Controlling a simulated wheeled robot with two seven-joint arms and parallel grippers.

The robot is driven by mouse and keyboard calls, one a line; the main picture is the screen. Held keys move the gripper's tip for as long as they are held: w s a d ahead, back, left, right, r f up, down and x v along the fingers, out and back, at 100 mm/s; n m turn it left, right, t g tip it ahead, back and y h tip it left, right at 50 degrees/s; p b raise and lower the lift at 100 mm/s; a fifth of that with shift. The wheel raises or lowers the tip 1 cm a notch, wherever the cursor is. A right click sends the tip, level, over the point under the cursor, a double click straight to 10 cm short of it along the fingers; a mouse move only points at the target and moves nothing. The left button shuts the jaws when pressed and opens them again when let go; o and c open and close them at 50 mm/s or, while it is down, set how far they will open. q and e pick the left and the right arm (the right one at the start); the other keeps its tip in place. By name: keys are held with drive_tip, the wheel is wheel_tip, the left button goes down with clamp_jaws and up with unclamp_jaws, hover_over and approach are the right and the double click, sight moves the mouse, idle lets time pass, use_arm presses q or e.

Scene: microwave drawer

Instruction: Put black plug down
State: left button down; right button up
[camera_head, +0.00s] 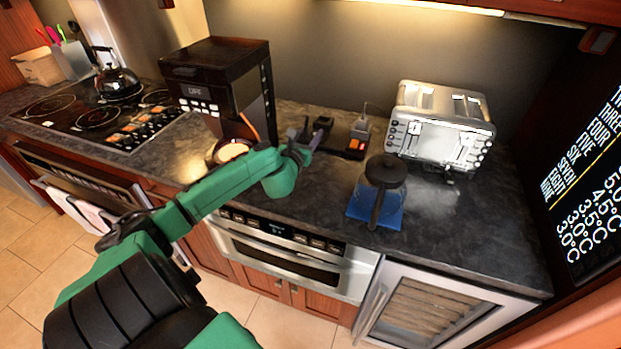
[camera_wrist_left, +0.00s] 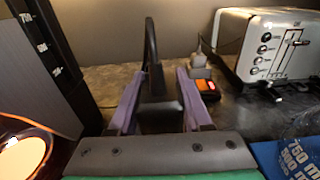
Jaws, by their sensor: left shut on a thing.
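My left gripper (camera_head: 307,137) reaches over the counter, between the coffee maker and the toaster. In the left wrist view its two purple fingers (camera_wrist_left: 161,80) stand on either side of the black plug (camera_wrist_left: 158,112), and it is shut on the plug. A black cord or prong rises from the plug between the fingers. In the head view a small black part (camera_head: 322,123), which looks like the plug, shows just past the fingertips. I cannot tell whether the plug touches the counter. My right gripper is not in view.
A power strip (camera_head: 353,151) with a lit orange switch and a grey plug (camera_head: 361,127) lies just right of the gripper. The coffee maker (camera_head: 220,75) is left, the toaster (camera_head: 440,125) right.

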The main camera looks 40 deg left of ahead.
use_arm(q)
drive_tip(key=f, duration=0.2)
drive_tip(key=s+d+f, duration=0.1)
drive_tip(key=f, duration=0.1)
drive_tip(key=f+b, duration=0.1)
drive_tip(key=f, duration=0.2)
drive_tip(key=shift+s+d, duration=0.15)
drive_tip(key=shift+d, duration=0.1)
drive_tip(key=f, duration=0.2)
drive_tip(key=f+b, duration=0.1)
drive_tip(key=shift+w+a, duration=0.2)
drive_tip(key=shift+a, duration=0.05)
drive_tip(key=shift+w, duration=0.1)
drive_tip(key=c, duration=0.6)
unclamp_jaws()
drive_tip(key=shift+o, duration=1.3)
drive_tip(key=shift+f, duration=0.1)
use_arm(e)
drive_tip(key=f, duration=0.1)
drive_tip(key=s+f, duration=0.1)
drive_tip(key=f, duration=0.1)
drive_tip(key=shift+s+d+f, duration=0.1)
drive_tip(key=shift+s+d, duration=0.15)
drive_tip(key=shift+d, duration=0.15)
